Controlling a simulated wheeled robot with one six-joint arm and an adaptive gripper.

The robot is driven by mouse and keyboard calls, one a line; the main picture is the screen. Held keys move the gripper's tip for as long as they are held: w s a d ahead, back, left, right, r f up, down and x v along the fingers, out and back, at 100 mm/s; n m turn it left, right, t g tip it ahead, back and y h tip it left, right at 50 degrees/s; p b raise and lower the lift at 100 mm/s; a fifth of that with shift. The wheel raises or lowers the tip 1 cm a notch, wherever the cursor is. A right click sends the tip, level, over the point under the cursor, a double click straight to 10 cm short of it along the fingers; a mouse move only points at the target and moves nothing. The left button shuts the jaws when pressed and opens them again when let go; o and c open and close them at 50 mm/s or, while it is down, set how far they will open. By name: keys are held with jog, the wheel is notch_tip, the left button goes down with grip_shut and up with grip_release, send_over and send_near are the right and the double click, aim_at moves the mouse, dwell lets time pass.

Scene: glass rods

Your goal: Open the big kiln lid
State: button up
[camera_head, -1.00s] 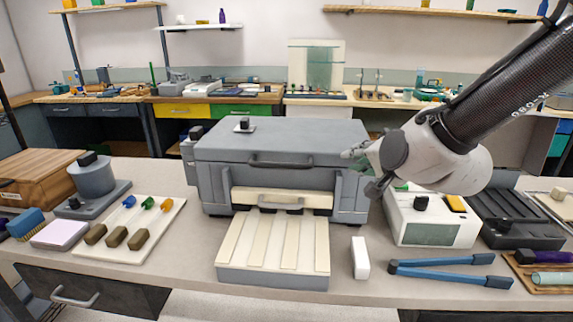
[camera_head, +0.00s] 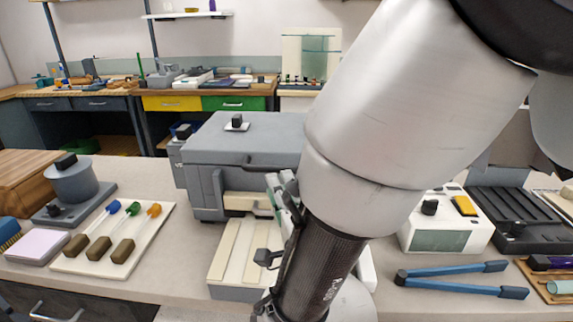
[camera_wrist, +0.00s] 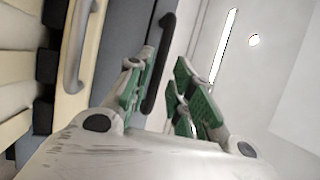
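The big kiln (camera_head: 200,190) is a grey box on the bench, and its lid (camera_head: 225,140) is shut. A dark bar handle (camera_head: 257,164) is on the lid's front; my arm hides its right part. In the wrist view the lid handle (camera_wrist: 158,70) lies in the gap between my fingers as seen, nearer the left one. My gripper (camera_wrist: 160,90) is open with green pads and grips nothing. In the head view my gripper (camera_head: 278,210) is in front of the kiln, partly hidden by my arm. I cannot tell whether it touches the handle.
A pale slatted grey block (camera_head: 225,255) sits before the kiln's lower front. A light front panel has its own handle (camera_wrist: 75,45). A white tray (camera_head: 160,235) with tools is left; a white box (camera_head: 470,235) and blue tongs (camera_head: 455,272) are right.

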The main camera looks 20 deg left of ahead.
aim_at(273, 169)
jog(key=x, duration=0.6)
jog(key=shift+w, duration=0.1)
grip_shut()
